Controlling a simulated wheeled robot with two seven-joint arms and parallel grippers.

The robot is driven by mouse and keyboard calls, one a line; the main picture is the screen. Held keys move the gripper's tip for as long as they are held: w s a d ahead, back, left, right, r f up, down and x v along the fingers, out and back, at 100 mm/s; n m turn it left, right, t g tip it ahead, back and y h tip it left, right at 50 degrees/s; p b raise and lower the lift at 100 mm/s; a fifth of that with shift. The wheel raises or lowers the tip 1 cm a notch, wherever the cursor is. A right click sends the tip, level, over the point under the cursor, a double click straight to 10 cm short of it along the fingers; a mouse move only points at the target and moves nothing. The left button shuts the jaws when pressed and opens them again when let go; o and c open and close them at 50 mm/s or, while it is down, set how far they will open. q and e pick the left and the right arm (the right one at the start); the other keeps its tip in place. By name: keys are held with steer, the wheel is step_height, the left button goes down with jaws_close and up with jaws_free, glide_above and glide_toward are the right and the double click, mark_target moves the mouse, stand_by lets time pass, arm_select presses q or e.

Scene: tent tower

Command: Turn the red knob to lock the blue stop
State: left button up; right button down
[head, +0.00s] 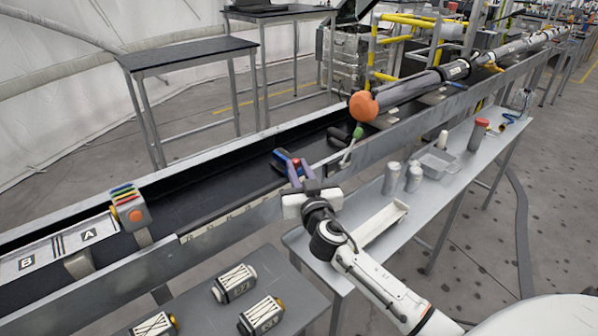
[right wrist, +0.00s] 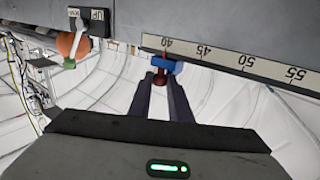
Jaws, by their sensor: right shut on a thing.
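The blue stop (head: 280,155) sits on the near rail of the long trough in the head view. My left gripper is not in view.
The number scale (right wrist: 235,60) runs along the rail. A green-tipped lever (head: 352,143) and a long tube with an orange end (head: 364,106) are farther right. A shelf (head: 455,165) with grey cylinders and a tray runs along the near side.

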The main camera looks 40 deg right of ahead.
stand_by(0.3)
steer(key=c, duration=1.6)
jaws_free()
steer(key=shift+c, duration=0.2)
steer(key=shift+s, duration=0.1)
steer(key=shift+s+a, duration=0.15)
steer(key=shift+s, duration=0.15)
steer(key=b+v, duration=0.1)
steer(key=v, duration=0.8)
steer(key=shift+s+b, duration=0.25)
steer(key=shift+b, duration=0.05)
